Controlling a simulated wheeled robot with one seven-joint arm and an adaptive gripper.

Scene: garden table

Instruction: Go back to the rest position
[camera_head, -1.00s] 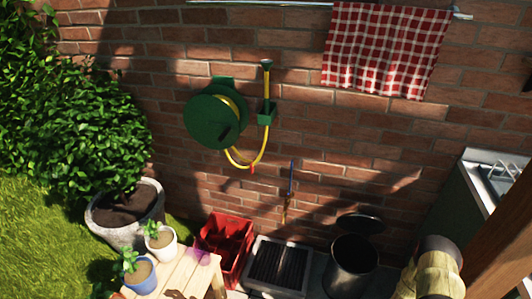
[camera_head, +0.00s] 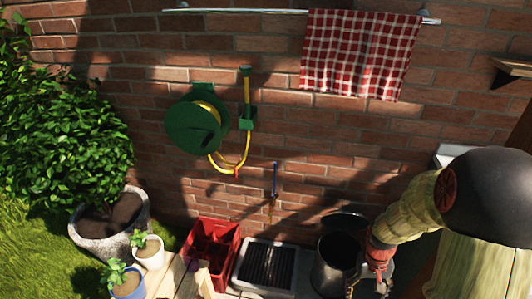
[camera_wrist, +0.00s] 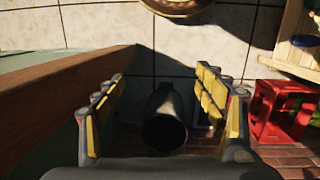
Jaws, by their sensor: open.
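My gripper (camera_wrist: 160,100) shows in the wrist view with its two yellow-padded fingers spread wide and nothing between them. In the head view my arm reaches in from the right, and my gripper (camera_head: 380,278) hangs low near the dark bin (camera_head: 335,265), partly cut off by the lower edge. From here I cannot tell whether it touches the bin. The bin (camera_wrist: 165,125) appears beyond the fingers in the wrist view.
A red crate (camera_head: 212,240) and a dark grate (camera_head: 266,265) stand by the brick wall (camera_head: 330,140). Potted plants (camera_head: 147,250) are at lower left. A green hose reel (camera_head: 195,125) and checked towel (camera_head: 360,55) hang above. A wooden beam (camera_wrist: 60,100) runs along the wrist view's left.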

